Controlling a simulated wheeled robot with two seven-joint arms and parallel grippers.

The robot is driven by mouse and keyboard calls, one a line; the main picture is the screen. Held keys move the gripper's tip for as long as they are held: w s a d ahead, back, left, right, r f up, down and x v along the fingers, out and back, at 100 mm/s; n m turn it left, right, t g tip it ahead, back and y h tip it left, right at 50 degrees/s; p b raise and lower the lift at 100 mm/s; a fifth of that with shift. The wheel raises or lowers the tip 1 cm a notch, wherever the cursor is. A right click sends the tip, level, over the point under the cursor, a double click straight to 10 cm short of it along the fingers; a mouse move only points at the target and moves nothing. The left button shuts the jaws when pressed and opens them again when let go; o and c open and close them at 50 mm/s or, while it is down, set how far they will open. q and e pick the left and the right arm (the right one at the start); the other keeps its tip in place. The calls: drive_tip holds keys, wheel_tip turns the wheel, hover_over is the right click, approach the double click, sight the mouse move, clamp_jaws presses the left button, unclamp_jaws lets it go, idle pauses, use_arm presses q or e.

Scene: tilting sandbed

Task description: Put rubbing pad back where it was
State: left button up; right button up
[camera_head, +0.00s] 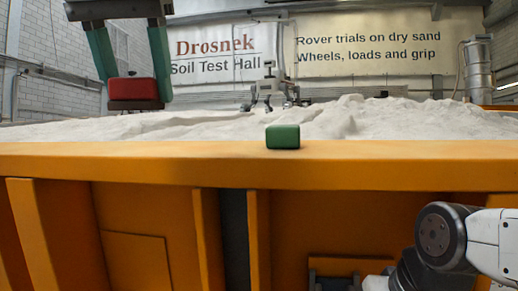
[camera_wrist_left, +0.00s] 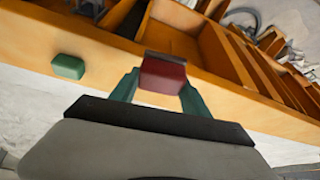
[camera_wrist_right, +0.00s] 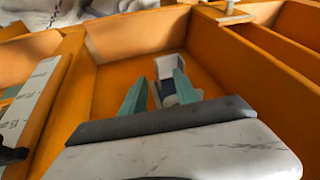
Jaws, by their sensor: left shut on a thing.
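My left gripper (camera_head: 133,75) hangs at the upper left of the head view. Its teal fingers are shut on a red block (camera_head: 133,89), which has a dark layer along its bottom. The left wrist view also shows the red block (camera_wrist_left: 163,75) between the fingertips. The head view shows the block higher than the orange rim (camera_head: 390,165). A green block (camera_head: 283,137) sits on that rim, right of the held block; it also shows in the left wrist view (camera_wrist_left: 68,67). No label shows which block is the rubbing pad. My right gripper (camera_wrist_right: 162,78) is open, fingers apart, low by the orange panels.
Pale sand (camera_head: 400,117) fills the bed behind the rim. A grey rover-like machine (camera_head: 270,90) stands on the sand. The rim is clear on both sides of the green block. Orange ribs and recesses (camera_head: 140,235) lie below the rim.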

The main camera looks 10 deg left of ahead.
use_arm(q)
drive_tip(key=w+a, duration=0.1)
drive_tip(key=w, duration=0.3)
drive_tip(key=w+a+f, duration=0.1)
drive_tip(key=w, duration=0.3)
drive_tip(key=w+a, duration=0.1)
drive_tip(key=w, duration=0.4)
drive_tip(key=shift+a+f, duration=0.15)
drive_tip(key=shift+w+a+f, duration=0.1)
drive_tip(key=shift+w+a, duration=0.05)
drive_tip(key=shift+w, duration=0.5)
drive_tip(key=shift+w+a+f, duration=0.1)
drive_tip(key=shift+w+a, duration=0.05)
drive_tip(key=shift+w, duration=0.45)
drive_tip(key=shift+s+f, duration=0.1)
drive_tip(key=shift+f, duration=1.35)
drive_tip(key=shift+f, duration=0.1)
drive_tip(key=o, duration=1.2)
drive_tip(key=shift+f, duration=0.1)
drive_tip(key=v, duration=0.7)
drive_tip(key=shift+d+r, duration=0.15)
drive_tip(key=shift+r, duration=0.2)
